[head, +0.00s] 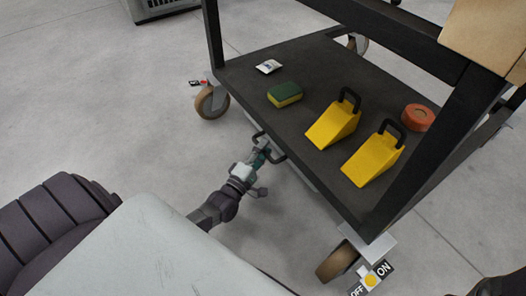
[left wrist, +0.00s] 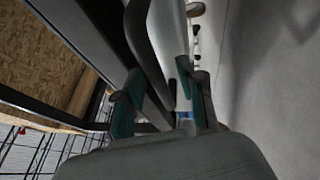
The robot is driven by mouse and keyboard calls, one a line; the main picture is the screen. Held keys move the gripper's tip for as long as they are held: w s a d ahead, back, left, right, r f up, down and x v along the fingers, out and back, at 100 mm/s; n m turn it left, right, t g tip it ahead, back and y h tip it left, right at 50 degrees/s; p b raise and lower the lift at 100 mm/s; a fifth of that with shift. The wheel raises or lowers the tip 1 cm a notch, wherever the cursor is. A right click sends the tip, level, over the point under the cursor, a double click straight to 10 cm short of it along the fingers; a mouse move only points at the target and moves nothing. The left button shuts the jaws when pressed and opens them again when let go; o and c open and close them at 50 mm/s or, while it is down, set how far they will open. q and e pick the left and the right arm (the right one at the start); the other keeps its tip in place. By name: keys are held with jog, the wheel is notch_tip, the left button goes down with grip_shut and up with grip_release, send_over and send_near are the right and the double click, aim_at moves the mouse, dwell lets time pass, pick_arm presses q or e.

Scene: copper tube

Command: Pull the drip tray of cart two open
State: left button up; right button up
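The cart has a dark lower shelf (head: 300,85). A pale strip, seemingly the drip tray's front (head: 297,170), shows under the shelf's near edge. A black bar handle (head: 275,157) stands out from it. My left gripper (head: 262,148) is at this handle, its arm coming from the lower left. In the left wrist view the teal fingers (left wrist: 165,103) stand apart, with the black handle (left wrist: 143,45) running between them. Firm contact cannot be made out. The tray looks level with the shelf edge; its inside is hidden. My right gripper is not in view.
On the shelf are a green-yellow sponge (head: 285,94), two yellow wedges (head: 333,125) (head: 373,158), an orange roll (head: 418,117) and a white packet (head: 268,67). Casters (head: 212,102) (head: 337,262) with brake levers stand at the near corners. Floor left of the cart is clear.

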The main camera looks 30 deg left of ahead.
pick_arm(q)
jog(key=shift+c, duration=0.2)
grip_shut()
jog(key=s+a+p, duration=0.3)
jog(key=s+a, duration=0.2)
jog(key=s, duration=0.7)
jog(key=s+a+p, duration=0.3)
jog(key=s+a, duration=0.2)
jog(key=s, duration=0.7)
jog(key=shift+p, duration=0.3)
jog(key=shift+s, duration=0.1)
jog(key=shift+o, duration=0.2)
grip_release()
